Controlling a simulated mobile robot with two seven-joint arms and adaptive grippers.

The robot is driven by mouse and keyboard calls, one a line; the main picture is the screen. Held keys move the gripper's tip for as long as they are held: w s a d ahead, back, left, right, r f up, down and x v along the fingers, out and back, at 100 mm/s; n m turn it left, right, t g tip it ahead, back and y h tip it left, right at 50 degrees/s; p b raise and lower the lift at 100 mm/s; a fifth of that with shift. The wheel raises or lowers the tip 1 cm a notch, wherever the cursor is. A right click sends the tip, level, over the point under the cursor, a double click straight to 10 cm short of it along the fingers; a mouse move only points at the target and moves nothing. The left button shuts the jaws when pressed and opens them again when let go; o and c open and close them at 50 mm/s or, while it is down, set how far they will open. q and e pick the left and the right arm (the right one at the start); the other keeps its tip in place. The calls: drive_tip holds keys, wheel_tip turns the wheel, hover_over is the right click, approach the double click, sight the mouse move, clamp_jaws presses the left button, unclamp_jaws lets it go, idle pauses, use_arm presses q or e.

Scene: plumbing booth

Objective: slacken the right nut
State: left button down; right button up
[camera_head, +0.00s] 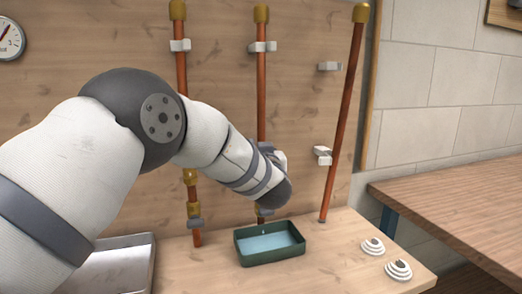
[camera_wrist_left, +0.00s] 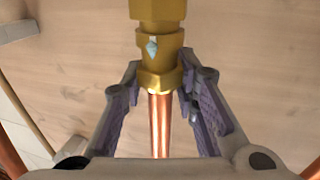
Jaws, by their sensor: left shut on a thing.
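In the left wrist view my left gripper (camera_wrist_left: 158,78) is shut on a brass nut (camera_wrist_left: 158,80), with one finger on each side. The nut sits where a copper pipe (camera_wrist_left: 158,125) meets a larger brass fitting (camera_wrist_left: 157,12). A pale blue, drop-like spot (camera_wrist_left: 152,48) shows on the brass. In the head view my left arm reaches to the middle copper pipe (camera_head: 261,85), and my wrist hides the fingers and the nut. My right gripper is in neither view.
A green tray (camera_head: 240,252) with bluish water stands below the middle pipe. The right pipe (camera_head: 342,110) leans, apart from its upper white clip (camera_head: 329,66). A left pipe (camera_head: 182,75), a metal tray (camera_head: 140,270) and two ribbed white pieces (camera_head: 373,247) (camera_head: 398,270) are nearby.

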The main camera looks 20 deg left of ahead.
use_arm(q)
drive_tip(key=n+y, duration=0.1)
drive_tip(key=g+y+b, duration=0.1)
drive_tip(key=shift+d+f+n+y, duration=0.1)
drive_tip(key=shift+f+n+y, duration=0.2)
drive_tip(key=shift+f+n, duration=0.1)
drive_tip(key=shift+r+n+g+y+b, duration=0.25)
drive_tip(key=shift+n+g+y+b, duration=0.1)
drive_tip(key=shift+n+g+y, duration=0.45)
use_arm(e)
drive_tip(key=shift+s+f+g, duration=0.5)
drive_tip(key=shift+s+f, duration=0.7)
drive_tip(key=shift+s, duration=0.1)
use_arm(q)
drive_tip(key=shift+r, duration=0.1)
drive_tip(key=c, duration=1.2)
unclamp_jaws()
drive_tip(key=shift+c, duration=0.2)
drive_tip(key=v, duration=1.2)
